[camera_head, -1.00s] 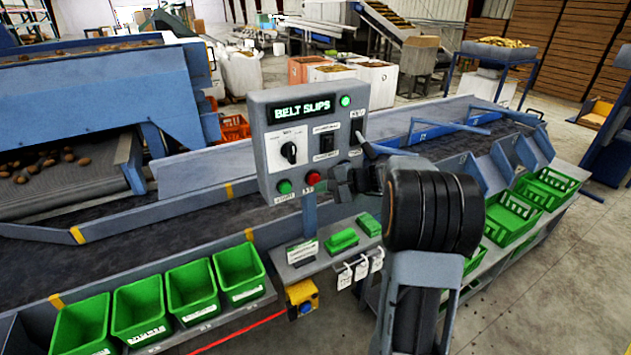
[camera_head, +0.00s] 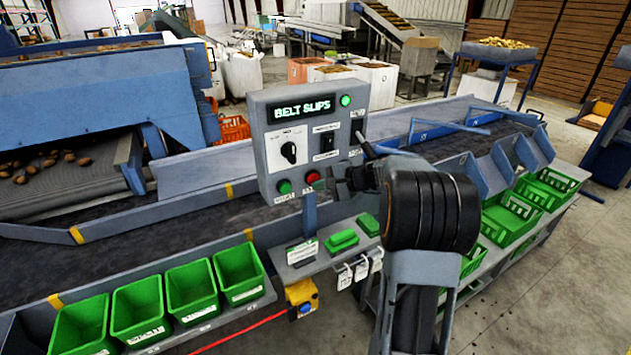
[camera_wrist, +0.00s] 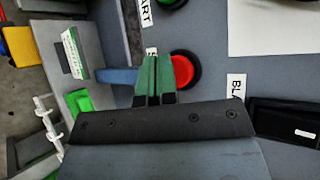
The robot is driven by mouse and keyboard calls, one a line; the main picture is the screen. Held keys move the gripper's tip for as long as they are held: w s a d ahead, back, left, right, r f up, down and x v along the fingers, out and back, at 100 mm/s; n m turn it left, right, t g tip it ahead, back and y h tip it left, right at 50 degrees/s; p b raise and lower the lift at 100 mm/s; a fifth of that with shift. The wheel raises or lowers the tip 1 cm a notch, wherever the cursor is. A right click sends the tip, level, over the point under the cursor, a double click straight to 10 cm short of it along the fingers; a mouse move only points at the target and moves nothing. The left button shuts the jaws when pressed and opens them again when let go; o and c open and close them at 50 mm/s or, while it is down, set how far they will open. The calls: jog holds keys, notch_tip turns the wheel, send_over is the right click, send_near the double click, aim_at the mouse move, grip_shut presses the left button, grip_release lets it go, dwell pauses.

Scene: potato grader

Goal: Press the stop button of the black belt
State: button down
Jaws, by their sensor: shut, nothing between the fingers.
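The grey control box (camera_head: 276,155) stands over the black belt (camera_head: 150,234) and its display reads "BELT SLIPS". A red button (camera_head: 313,177) sits low on its face, to the right of a green button (camera_head: 284,187). In the wrist view the red button (camera_wrist: 183,70) is partly covered by the green fingertips of my gripper (camera_wrist: 153,72), which are together and empty. The fingertips overlap its left side; I cannot tell whether they touch it. In the head view my gripper (camera_head: 336,183) is just right of the red button.
The box also carries a rotary knob (camera_head: 289,152), a black rocker switch (camera_head: 327,144), a lever (camera_head: 365,147) and a lit green lamp (camera_head: 345,100). Below it are a grey shelf (camera_head: 300,268) and a yellow box with a blue button (camera_head: 304,310). Green bins (camera_head: 240,276) line the front.

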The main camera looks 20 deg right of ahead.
jog(key=shift+w+a, duration=0.1)
jog(key=shift+w, duration=0.35)
dwell(0.4)
jog(key=shift+s, duration=0.1)
dwell(0.3)
jog(key=shift+s+b, duration=0.6)
jog(key=shift+s, duration=0.2)
jog(key=shift+s+d+b, duration=0.2)
jog(key=shift+s+b, duration=0.3)
jog(key=shift+s, duration=0.75)
jog(key=shift+s+d+b, duration=0.2)
jog(key=shift+s+b, duration=0.3)
jog(key=shift+s, duration=0.75)
